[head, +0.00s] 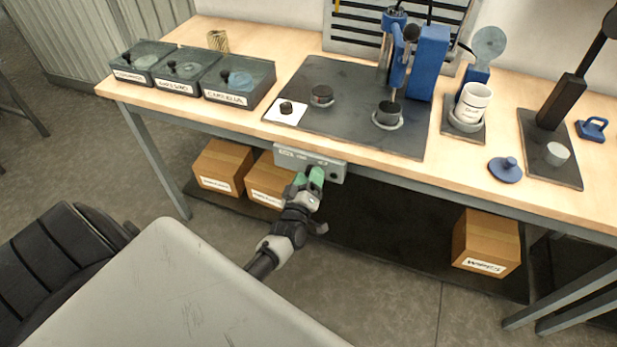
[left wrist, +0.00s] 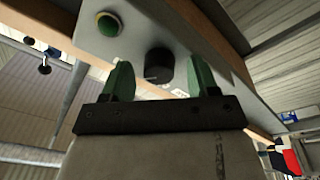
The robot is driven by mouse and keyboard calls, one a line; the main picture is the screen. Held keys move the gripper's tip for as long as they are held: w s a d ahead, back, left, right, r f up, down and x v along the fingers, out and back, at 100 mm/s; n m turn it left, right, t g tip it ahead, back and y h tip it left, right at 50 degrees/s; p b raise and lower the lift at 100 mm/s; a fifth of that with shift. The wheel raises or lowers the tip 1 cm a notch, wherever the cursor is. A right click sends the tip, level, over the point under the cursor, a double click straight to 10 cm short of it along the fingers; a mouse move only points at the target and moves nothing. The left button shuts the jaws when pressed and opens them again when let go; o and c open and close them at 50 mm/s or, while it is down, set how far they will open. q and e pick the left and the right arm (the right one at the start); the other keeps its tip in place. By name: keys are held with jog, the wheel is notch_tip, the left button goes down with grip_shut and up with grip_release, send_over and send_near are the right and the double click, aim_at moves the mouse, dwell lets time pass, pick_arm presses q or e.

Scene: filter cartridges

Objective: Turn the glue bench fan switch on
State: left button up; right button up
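A grey control box (head: 295,158) is fixed under the front edge of the workbench (head: 232,123). In the left wrist view it carries a round black knob (left wrist: 158,66) with a pale pointer line and a green push button (left wrist: 109,23). Its small label is too blurred to read. My left gripper (head: 310,178) is in front of the box, and its green fingers (left wrist: 161,80) are open. The knob appears between the fingertips, with a gap on each side. The head view hides the knob behind the gripper. My right gripper is in neither view.
A dark mat (head: 340,123) with a blue press (head: 428,62) lies on the bench above the box. Three grey bins (head: 238,80) stand at the left. Cardboard boxes (head: 222,165) sit on the low shelf. Open floor lies in front of the bench.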

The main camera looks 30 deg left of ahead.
pick_arm(q)
jog(key=v, duration=1.1)
jog(key=shift+b, duration=0.3)
jog(key=shift+a, duration=0.1)
jog(key=s+d+f+m+g+h, duration=0.2)
jog(key=s+f+m+g, duration=0.15)
jog(key=f, duration=0.45)
jog(key=s+d+f+m+g+h+p, duration=0.1)
jog(key=s+d+f+m+g+h, duration=0.2)
jog(key=f, duration=0.5)
jog(key=s+d+f+m+g+h, duration=0.1)
jog(key=s+d+f+m+g, duration=0.15)
jog(key=s+f, duration=0.35)
jog(key=s+f+m+g, duration=0.3)
jog(key=s+f, duration=0.3)
jog(key=s, duration=0.5)
jog(key=s+a+f+m+g, duration=0.1)
jog(key=s+f+m+g, duration=0.2)
jog(key=s+f+g, duration=0.3)
jog(key=s, duration=0.5)
jog(key=shift+a+p, duration=0.35)
jog(key=shift+p, duration=0.05)
